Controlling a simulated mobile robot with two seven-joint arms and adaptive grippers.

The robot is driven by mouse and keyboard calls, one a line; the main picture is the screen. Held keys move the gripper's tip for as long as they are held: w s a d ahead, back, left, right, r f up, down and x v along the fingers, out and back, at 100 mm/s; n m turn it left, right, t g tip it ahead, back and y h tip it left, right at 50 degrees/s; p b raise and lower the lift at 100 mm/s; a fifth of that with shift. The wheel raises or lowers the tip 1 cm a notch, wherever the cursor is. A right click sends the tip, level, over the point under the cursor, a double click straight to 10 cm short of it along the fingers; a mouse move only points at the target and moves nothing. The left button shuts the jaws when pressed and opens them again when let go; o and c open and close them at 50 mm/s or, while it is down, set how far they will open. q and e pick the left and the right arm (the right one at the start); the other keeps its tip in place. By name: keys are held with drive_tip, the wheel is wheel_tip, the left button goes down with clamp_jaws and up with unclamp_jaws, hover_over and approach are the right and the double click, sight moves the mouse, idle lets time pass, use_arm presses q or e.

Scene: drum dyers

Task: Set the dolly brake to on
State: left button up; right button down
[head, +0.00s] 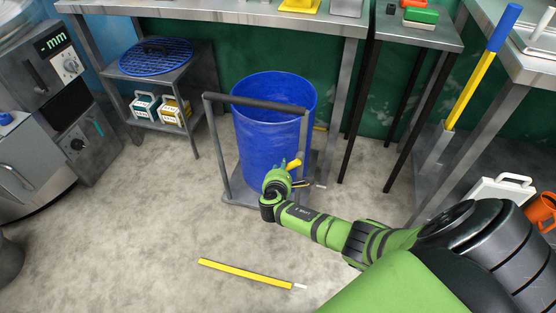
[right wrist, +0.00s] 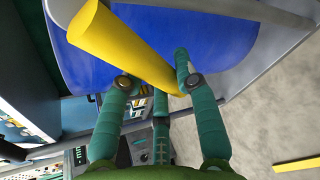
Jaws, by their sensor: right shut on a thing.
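A grey dolly (head: 224,157) with an upright push frame stands in the middle of the floor and carries a blue drum (head: 262,135). A short yellow lever (head: 294,163) shows low at the dolly's right side and looks like the brake. It also shows large in the right wrist view (right wrist: 122,45), slanting across the fingers. My right gripper (head: 284,171) is shut on the yellow lever, in front of the drum; in the right wrist view the gripper (right wrist: 155,75) hides part of it. No brake marking can be read. My left gripper is out of view.
A yellow stick (head: 245,272) with a white tip lies on the floor in front. A small shelf table (head: 150,75) stands at left, beside a grey machine (head: 62,100). Workbenches line the back and right. A white container (head: 500,190) stands at right.

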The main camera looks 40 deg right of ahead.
drive_tip(key=shift+s+d+f+n+g+h+p, duration=0.3)
drive_tip(key=shift+s+d+f+n+g+h, duration=0.25)
drive_tip(key=shift+n, duration=0.35)
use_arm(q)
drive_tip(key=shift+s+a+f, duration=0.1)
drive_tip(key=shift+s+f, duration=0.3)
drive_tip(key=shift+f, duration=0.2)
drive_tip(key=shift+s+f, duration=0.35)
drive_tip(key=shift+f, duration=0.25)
use_arm(e)
drive_tip(key=shift+s+d+f+n+g, duration=0.15)
drive_tip(key=shift+s+d+n+g, duration=0.15)
drive_tip(key=shift+n, duration=0.2)
drive_tip(key=c, duration=0.9)
unclamp_jaws()
drive_tip(key=shift+f, duration=0.1)
drive_tip(key=shift+s+a, duration=0.1)
drive_tip(key=shift+a, duration=0.05)
drive_tip(key=v, duration=1.1)
drive_tip(key=shift+a, duration=0.4)
drive_tip(key=shift+s, duration=0.15)
